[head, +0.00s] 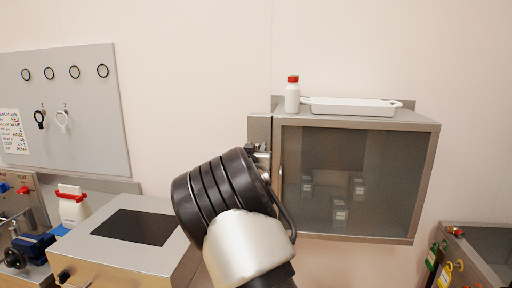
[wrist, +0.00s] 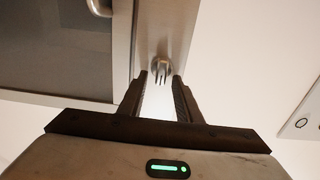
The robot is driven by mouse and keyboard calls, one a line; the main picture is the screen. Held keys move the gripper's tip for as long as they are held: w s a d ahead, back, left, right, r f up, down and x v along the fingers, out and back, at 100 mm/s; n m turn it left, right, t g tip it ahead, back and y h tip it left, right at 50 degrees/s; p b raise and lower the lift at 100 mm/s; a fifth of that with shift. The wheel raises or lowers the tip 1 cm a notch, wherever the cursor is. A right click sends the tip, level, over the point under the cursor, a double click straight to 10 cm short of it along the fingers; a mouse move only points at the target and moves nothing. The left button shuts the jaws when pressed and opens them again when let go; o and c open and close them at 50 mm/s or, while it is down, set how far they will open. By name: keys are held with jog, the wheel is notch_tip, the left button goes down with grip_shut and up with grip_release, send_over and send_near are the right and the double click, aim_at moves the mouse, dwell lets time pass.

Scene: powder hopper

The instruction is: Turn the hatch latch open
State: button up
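The hatch is a grey wall cabinet with a dark glazed door (head: 352,180), which is shut. In the wrist view the door's grey frame (wrist: 120,50) fills the left. The latch (wrist: 162,64) looks like a small rounded metal piece on the strip beside the door, with thin prong-like shapes below it. My gripper (wrist: 160,82) is open, with its two dark fingers on either side of the line to the latch. The latch appears just beyond the fingertips; contact cannot be told. In the head view my arm's wrist hides most of the gripper and the latch area.
A vertical door handle (head: 281,182) is close right of my wrist. A red-capped white bottle (head: 292,95) and a white tray (head: 352,106) stand on the cabinet. A grey box-like unit (head: 150,225) is at lower left, a pegboard (head: 65,110) behind, an open bin (head: 480,250) at lower right.

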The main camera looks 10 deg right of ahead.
jog(key=shift+w, duration=0.1)
jog(key=c, duration=0.7)
